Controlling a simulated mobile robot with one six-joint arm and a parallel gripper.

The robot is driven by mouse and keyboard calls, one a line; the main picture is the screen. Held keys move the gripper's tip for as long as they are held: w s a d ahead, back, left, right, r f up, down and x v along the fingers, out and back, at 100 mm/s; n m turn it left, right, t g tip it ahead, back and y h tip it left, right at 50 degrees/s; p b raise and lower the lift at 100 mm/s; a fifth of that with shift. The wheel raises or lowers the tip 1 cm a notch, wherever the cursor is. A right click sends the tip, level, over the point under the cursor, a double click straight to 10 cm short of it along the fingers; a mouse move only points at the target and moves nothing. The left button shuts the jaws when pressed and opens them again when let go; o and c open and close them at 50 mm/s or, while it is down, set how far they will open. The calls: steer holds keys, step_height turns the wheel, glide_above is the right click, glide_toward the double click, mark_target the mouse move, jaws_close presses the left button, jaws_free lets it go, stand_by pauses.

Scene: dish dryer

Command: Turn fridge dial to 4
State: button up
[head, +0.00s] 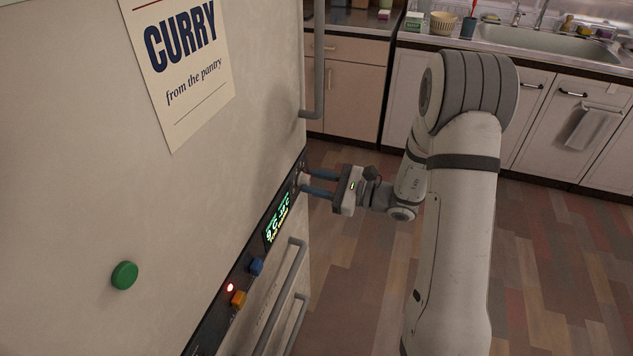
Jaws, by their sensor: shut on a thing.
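The fridge (220,190) fills the left of the head view, with a dark control strip (212,328) running across its front. The dial (303,179) is a small pale knob at the far end of the strip. My gripper (307,184) reaches it from the right, and its two blue fingers are shut on the dial. The fingers partly cover the dial, and its numbers and pointer cannot be read. A lit display (277,221) with green and yellow characters sits nearer on the strip.
A blue button (256,267), an orange button (238,299) and a red light (230,287) are on the strip. Fridge handles (280,290) stick out below, and another handle (318,70) is above. Open floor (360,290) lies right of the fridge; a sink counter (450,42) stands behind.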

steer(key=o, duration=1)
steer(key=shift+c, duration=0.2)
steer(key=v, duration=0.7)
steer(key=shift+s+d+p, duration=0.2)
steer(key=shift+d+p, duration=0.15)
steer(key=shift+p, duration=0.05)
steer(key=s+a+r+n+g+h+p, duration=0.2)
steer(key=s+r+n+g+h+p, duration=0.2)
steer(key=s+r+n+p, duration=0.25)
steer(key=s+a+r+n+g+h+p, duration=0.3)
steer(key=s+r+n+g, duration=0.2)
steer(key=s+r, duration=0.35)
steer(key=s+d+r+n+t+h+p, duration=0.4)
steer(key=s+d+r+n+h+p, duration=0.2)
steer(key=r, duration=0.5)
steer(key=d+n+h+p, duration=0.1)
steer(key=d+h+p, duration=0.1)
steer(key=h, duration=0.1)
steer(key=shift+d+t+h, duration=0.3)
steer(key=shift+d+t, duration=0.05)
steer(key=shift+t, duration=0.05)
